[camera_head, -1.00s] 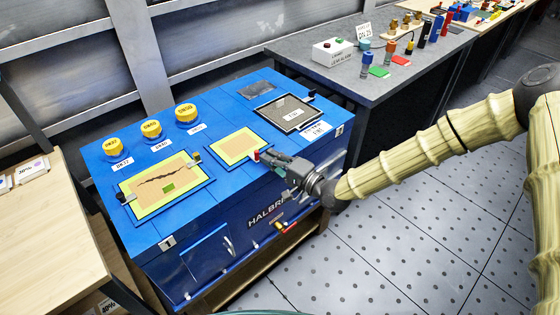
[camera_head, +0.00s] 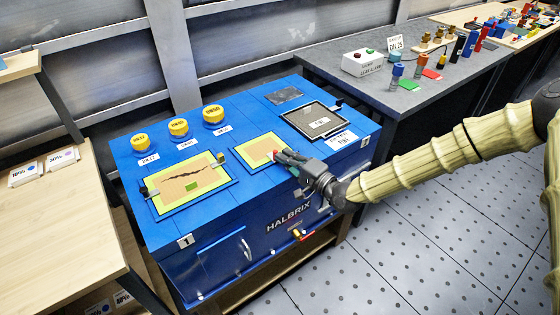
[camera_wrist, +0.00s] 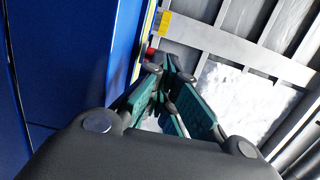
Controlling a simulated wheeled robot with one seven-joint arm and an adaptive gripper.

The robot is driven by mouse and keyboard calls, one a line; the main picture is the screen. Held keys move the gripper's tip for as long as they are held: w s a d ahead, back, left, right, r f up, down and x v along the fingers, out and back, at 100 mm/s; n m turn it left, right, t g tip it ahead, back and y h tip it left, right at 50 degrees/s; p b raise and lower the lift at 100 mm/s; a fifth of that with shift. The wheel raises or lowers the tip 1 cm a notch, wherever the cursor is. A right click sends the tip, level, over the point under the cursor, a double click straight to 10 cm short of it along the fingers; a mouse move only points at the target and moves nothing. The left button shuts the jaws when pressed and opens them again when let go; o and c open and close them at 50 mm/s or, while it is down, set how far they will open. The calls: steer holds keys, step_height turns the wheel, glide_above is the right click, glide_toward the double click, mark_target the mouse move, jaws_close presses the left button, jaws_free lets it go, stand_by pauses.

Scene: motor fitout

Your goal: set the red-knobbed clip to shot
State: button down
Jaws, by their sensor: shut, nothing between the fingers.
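The red-knobbed clip (camera_head: 272,155) is at the right edge of the middle yellow-green framed panel (camera_head: 247,158) on the blue bench. Only its small red knob shows clearly; my fingers partly hide the rest. The knob also shows in the wrist view (camera_wrist: 150,53), just left of my fingertips. My gripper (camera_head: 281,155) is shut and empty, with its tips right beside the knob. Whether they touch it I cannot tell. In the wrist view the fingertips (camera_wrist: 168,64) are close together. The clip's setting cannot be read.
A dark mesh frame (camera_head: 298,112) lies at the back right with a black clip (camera_head: 338,103). Yellow-topped jars (camera_head: 178,128) stand behind. A grey table (camera_head: 365,85) adjoins at right.

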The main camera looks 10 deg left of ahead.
steer(key=shift+d, duration=0.1)
steer(key=shift+s+d, duration=0.1)
steer(key=shift+d, duration=0.1)
steer(key=b+v, duration=0.2)
steer(key=v, duration=1.1)
steer(key=shift+d, duration=0.15)
steer(key=shift+s, duration=0.1)
steer(key=s+d+f+n+g+h+p, duration=0.1)
steer(key=s+d+f+g+h, duration=0.2)
steer(key=s+f, duration=0.6)
steer(key=s+d+f+n+g+h+p, duration=0.1)
steer(key=s+d+f+h, duration=0.4)
steer(key=f, duration=0.7)
steer(key=s+d+f+n+g+h, duration=0.1)
steer(key=s+d+f+g+h, duration=0.1)
steer(key=s+d, duration=0.6)
steer(key=s+d+f+n+g+h+p, duration=0.1)
steer(key=s+d+f+n+g+h, duration=0.1)
steer(key=s+d, duration=0.7)
steer(key=s+f+g+h, duration=0.1)
steer(key=s+f+h, duration=0.1)
steer(key=s+h, duration=0.1)
steer(key=shift+s+d+n+g, duration=0.15)
steer(key=shift+s+n+g, duration=0.15)
steer(key=shift+s, duration=0.3)
